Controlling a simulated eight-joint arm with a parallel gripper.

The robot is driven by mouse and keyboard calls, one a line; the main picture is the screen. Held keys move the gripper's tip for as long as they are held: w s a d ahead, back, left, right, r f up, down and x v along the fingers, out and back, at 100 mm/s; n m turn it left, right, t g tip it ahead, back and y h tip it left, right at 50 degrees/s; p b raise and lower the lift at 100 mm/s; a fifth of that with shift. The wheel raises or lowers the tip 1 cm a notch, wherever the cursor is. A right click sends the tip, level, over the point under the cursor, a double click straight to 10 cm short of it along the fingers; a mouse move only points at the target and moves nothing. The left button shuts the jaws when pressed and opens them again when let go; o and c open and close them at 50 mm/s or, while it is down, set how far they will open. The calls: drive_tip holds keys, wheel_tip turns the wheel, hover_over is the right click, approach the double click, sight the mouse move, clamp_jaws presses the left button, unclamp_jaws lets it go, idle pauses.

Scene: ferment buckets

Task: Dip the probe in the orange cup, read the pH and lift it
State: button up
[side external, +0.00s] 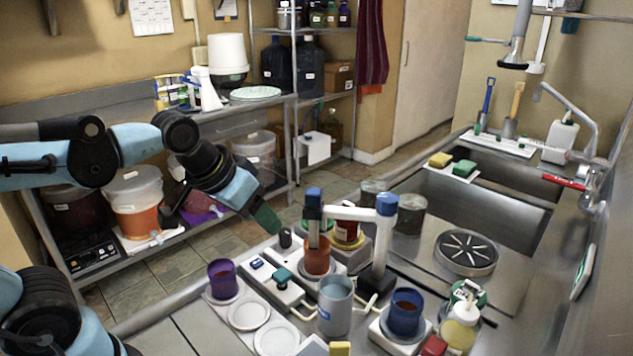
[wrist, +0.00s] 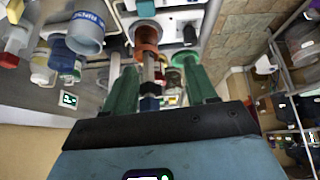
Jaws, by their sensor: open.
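The orange cup (side external: 318,262) stands on a plate near the middle of the counter. It also shows at the top of the wrist view (wrist: 147,34). The probe (side external: 314,205), with a blue cap and dark body, hangs upright from a white stand arm (side external: 350,213) over the cup. Its lower end overlaps the cup; I cannot tell how deep it reaches. My gripper (side external: 267,220) is open, with green fingers, left of the probe in the side view. In the wrist view, the probe's blue cap (wrist: 149,104) shows between the fingers (wrist: 160,72), with no visible grip.
A purple cup (side external: 223,280) stands left, a grey-blue mug (side external: 335,308) in front, and a dark blue cup (side external: 405,313) right. White saucers (side external: 248,314) lie at the front left. A squeeze bottle (side external: 460,325) stands front right. The sink (side external: 480,205) lies behind at right.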

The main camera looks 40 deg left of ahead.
sight(313, 191)
drive_tip(key=w+d+r+n+g, duration=0.3)
drive_tip(key=w+r+n+g, duration=0.3)
drive_tip(key=w+r, duration=0.6)
drive_tip(key=f, duration=0.3)
drive_tip(key=s+f, duration=0.1)
drive_tip(key=f, duration=0.6)
drive_tip(key=shift+s+a, duration=0.1)
drive_tip(key=shift+s, duration=0.2)
drive_tip(key=shift+r, duration=0.1)
clamp_jaws()
